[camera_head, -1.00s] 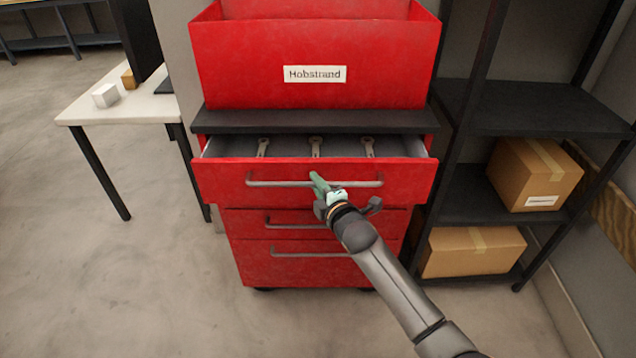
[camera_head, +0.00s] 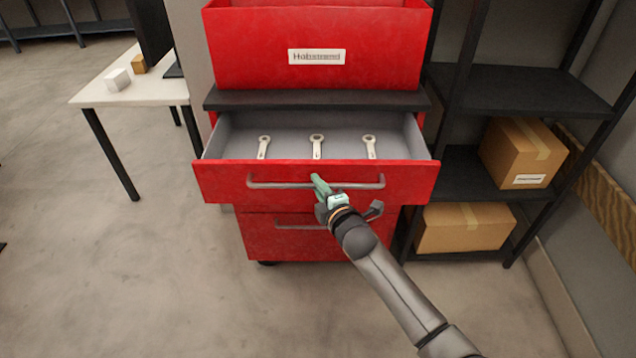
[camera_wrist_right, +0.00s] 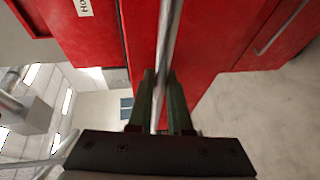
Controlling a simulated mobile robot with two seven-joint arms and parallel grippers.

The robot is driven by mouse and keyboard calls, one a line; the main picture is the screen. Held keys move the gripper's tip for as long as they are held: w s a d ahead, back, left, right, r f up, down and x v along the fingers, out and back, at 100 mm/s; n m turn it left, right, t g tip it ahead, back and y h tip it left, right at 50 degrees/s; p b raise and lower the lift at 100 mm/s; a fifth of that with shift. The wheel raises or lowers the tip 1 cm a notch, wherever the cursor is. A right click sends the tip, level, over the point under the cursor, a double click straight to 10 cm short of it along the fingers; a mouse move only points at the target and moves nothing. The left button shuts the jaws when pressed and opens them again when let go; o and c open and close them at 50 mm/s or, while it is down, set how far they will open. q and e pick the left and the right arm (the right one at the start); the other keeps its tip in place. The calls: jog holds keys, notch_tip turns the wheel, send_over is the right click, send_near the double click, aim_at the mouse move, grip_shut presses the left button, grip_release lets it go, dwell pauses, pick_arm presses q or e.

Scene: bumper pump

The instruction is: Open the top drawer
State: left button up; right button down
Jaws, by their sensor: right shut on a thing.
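The top drawer (camera_head: 222,182) of the red cabinet is pulled well out, and its grey inside shows. Its long grey bar handle (camera_head: 272,182) runs across the front. My right gripper (camera_head: 317,183) is at the middle of this handle. In the right wrist view the two dark green fingers of the right gripper (camera_wrist_right: 161,95) are on either side of the handle bar (camera_wrist_right: 168,35), shut on it. Several light wrenches (camera_head: 317,146) lie in a row in the drawer. My left gripper is in no view.
A lower drawer (camera_head: 262,240) is shut under the open one. A white table (camera_head: 120,92) with small blocks stands at the left. A dark shelf (camera_head: 525,85) with cardboard boxes (camera_head: 520,153) stands at the right. The floor (camera_head: 150,270) at front left is clear.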

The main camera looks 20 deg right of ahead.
jog(key=c, duration=0.8)
grip_release()
jog(key=shift+c, duration=0.2)
jog(key=shift+s, duration=0.15)
jog(key=v, duration=1.2)
jog(key=shift+s, duration=0.15)
jog(key=s+a+f+m+g, duration=0.1)
jog(key=s+f+m+g, duration=0.5)
jog(key=s+f+m, duration=1)
jog(key=s+f, duration=0.3)
jog(key=s, duration=0.2)
jog(key=shift+s+m+g, duration=0.3)
jog(key=shift+s+g, duration=0.05)
jog(key=shift+g, duration=0.05)
